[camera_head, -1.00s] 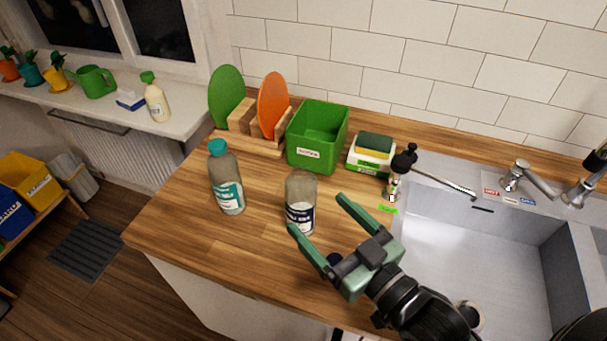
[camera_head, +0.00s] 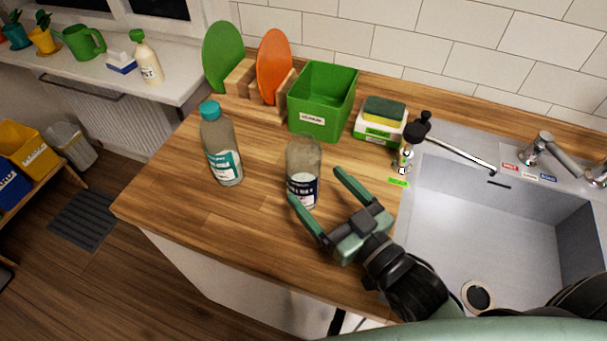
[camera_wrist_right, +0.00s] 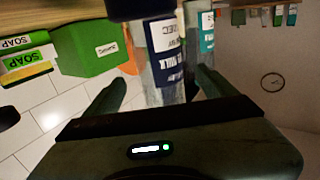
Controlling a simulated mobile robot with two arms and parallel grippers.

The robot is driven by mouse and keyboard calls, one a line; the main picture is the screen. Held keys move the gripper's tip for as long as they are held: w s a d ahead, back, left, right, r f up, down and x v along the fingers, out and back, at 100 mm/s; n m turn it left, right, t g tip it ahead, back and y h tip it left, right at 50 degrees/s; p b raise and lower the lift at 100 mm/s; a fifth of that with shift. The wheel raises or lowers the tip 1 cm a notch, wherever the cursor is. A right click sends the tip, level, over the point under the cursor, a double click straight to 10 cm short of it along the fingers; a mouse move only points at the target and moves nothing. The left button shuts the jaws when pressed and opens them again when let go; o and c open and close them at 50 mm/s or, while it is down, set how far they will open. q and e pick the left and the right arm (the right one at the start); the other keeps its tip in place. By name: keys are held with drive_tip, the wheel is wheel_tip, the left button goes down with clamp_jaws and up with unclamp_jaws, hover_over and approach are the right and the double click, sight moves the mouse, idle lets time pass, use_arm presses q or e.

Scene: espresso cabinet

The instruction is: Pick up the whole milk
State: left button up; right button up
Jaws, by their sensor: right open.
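Two clear bottles stand upright on the wooden counter. The nearer bottle (camera_head: 302,157) has a white and dark blue label; the other bottle (camera_head: 220,140) has a teal cap and a teal and white label. In the wrist view the dark blue label (camera_wrist_right: 168,62) shows the word MILK; I cannot read for certain which bottle is the whole milk. My right gripper (camera_head: 316,186) is open and empty, its fingertips close to the dark blue bottle, one overlapping its lower edge. In the wrist view this bottle shows between the fingers. My left gripper is not in view.
A green box (camera_head: 322,98) stands behind the bottles, beside a rack with a green board (camera_head: 222,55) and an orange board (camera_head: 273,65). A sponge (camera_head: 385,110) and a sink (camera_head: 480,240) are on the right. The counter's front left is clear.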

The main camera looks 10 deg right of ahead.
sight(303, 170)
drive_tip(key=p+x, duration=0.1)
drive_tip(key=x, duration=0.5)
drive_tip(key=c, duration=1.8)
drive_tip(key=shift+r, duration=0.1)
clamp_jaws()
drive_tip(key=shift+r, duration=0.1)
